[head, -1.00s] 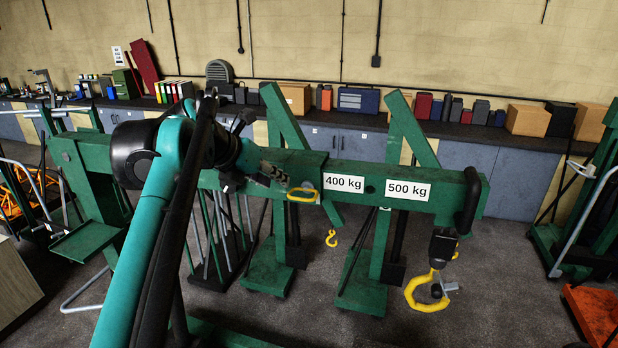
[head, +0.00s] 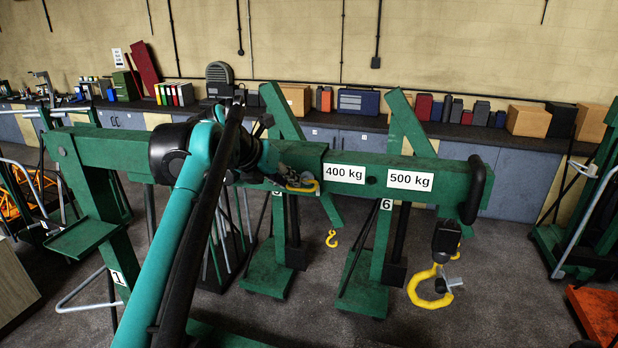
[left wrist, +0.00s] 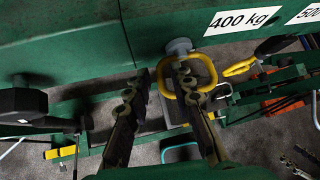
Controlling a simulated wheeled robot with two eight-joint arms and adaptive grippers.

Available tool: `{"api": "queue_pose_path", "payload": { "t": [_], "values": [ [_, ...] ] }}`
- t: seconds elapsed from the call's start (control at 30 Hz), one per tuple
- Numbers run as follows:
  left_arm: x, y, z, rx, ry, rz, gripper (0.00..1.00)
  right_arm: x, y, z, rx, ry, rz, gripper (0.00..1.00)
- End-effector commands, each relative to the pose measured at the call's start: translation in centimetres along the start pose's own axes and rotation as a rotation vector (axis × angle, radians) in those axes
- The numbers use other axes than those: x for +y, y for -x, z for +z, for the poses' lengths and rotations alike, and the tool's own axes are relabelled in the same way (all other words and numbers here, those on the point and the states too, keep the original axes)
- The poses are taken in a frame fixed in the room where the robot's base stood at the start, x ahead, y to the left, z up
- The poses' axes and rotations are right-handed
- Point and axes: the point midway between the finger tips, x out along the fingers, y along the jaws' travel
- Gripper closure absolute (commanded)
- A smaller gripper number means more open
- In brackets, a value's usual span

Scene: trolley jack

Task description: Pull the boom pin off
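The green boom (head: 396,168) runs across the head view, with labels reading 400 kg and 500 kg. The boom pin's yellow loop handle (head: 304,187) hangs at the boom's side left of the 400 kg label. In the left wrist view the yellow loop (left wrist: 208,80) hangs below a grey pin head (left wrist: 180,46). I cannot tell whether the right finger touches the loop. My left gripper (head: 283,178) is partly hidden in the head view.
A large yellow hook (head: 428,288) hangs from the boom's right end, below a black handle (head: 474,188). Other green cranes (head: 368,270) stand behind the boom. A workbench (head: 470,147) with boxes lines the wall. Floor (head: 490,310) is clear at lower right.

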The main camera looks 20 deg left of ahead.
Motion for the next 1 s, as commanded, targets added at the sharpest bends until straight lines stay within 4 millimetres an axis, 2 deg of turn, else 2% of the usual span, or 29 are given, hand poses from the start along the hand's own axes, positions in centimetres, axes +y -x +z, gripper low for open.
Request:
{"api": "queue_pose_path", "payload": {
  "t": [0.07,0.37,1.0],
  "values": [
    [0.0,0.0,0.0,0.0,0.0,0.0,1.0,0.0,0.0,0.0,0.0,0.0,0.0,0.37],
    [0.0,0.2,-0.2,-0.001,0.001,0.0,1.0,0.0,0.0,0.0,0.0,0.0,0.0,0.37],
    [-0.3,2.5,-2.6,0.001,0.0,0.0,1.0,0.0,0.0,0.0,0.0,0.0,0.0,0.37]
  ]
}}
